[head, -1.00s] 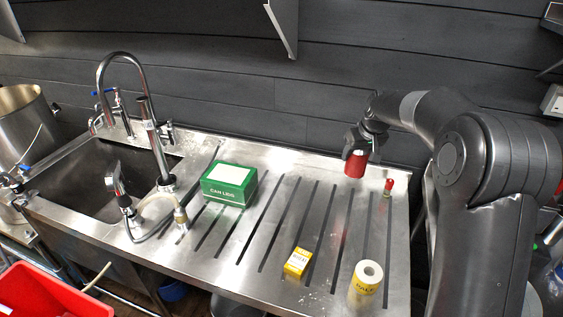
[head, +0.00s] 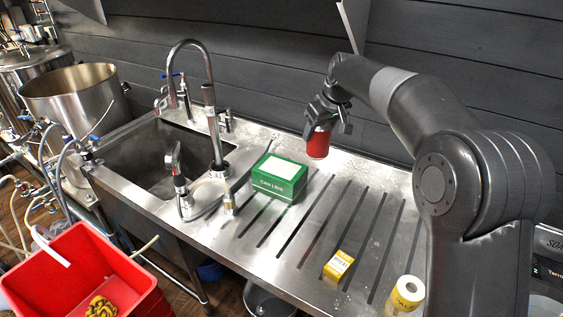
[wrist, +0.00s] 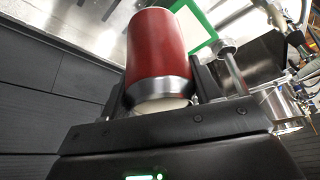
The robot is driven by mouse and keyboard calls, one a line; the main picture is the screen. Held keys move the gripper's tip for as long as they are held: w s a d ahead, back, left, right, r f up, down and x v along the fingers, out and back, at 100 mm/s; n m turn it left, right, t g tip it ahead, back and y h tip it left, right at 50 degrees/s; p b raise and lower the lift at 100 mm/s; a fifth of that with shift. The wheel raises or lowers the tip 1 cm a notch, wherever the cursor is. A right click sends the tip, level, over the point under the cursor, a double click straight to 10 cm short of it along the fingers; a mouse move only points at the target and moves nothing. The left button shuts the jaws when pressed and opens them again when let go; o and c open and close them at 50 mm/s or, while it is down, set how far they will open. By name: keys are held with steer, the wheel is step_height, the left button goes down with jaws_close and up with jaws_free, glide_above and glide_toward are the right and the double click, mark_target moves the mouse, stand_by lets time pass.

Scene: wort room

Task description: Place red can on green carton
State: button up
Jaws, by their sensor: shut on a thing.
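The red can (head: 318,144) is held upright by my gripper (head: 322,122), above the steel drainboard and a little to the right of and behind the green carton. In the wrist view the red can (wrist: 158,52) sits between the two dark jaws of my gripper (wrist: 158,92), its silver end toward the camera. The green carton (head: 277,185), marked "CAN LIDS" with a pale top, stands on the drainboard right of the tap. Its green edge (wrist: 196,22) also shows behind the can in the wrist view, partly hidden by it.
A tall curved tap (head: 211,110) stands left of the carton by the sink (head: 150,160). A yellow box (head: 338,266) and a yellow-labelled roll (head: 405,294) stand at the drainboard's front right. A red bin (head: 80,270) is at lower left. The ribbed area between is clear.

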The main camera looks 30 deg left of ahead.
steer(key=shift+s+a+f, duration=0.35)
steer(key=shift+a+f, duration=1.35)
steer(key=shift+s+a+f, duration=0.3)
steer(key=shift+a+f, duration=1.45)
steer(key=shift+s+a+f, duration=0.35)
steer(key=shift+a+f, duration=1.35)
steer(key=o, duration=1.2)
steer(key=shift+f, duration=0.15)
steer(key=v, duration=1.2)
steer(key=shift+d, duration=0.1)
